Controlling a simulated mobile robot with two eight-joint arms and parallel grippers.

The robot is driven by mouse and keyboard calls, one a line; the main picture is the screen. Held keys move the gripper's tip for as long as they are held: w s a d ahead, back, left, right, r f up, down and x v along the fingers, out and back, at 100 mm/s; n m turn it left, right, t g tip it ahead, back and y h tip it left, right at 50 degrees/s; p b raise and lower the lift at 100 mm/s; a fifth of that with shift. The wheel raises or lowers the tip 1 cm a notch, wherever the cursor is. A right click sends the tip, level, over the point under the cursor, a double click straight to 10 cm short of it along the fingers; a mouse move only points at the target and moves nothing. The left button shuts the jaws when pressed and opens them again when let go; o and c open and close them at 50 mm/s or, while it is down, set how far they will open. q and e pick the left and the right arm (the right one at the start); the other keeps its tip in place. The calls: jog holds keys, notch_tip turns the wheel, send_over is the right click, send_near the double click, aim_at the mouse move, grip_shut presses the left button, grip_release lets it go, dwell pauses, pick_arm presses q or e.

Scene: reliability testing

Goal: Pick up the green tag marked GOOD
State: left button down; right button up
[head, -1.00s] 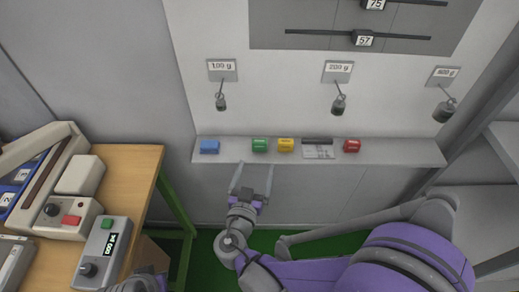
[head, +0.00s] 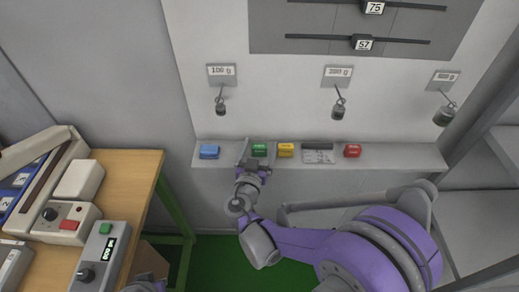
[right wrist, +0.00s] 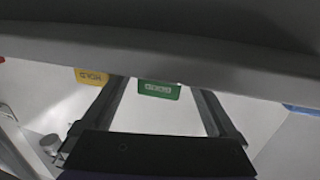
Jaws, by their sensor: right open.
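The green tag (head: 259,149) sits on the narrow grey shelf (head: 380,157), between a blue tag and a yellow tag. My right gripper (head: 258,150) is at the shelf's front, open, with its fingers on either side of the green tag. In the right wrist view the green tag (right wrist: 159,90) shows its lettering, upside down, between the two open fingers (right wrist: 160,98). I cannot tell whether a finger touches it. In the head view my left gripper (head: 147,286) shows only in part at the bottom edge.
The blue tag (head: 209,151) is left on the shelf. Weights hang on the panel above. A wooden table (head: 137,170) with devices stands left.

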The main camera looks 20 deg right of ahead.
jog(key=c, duration=1.4)
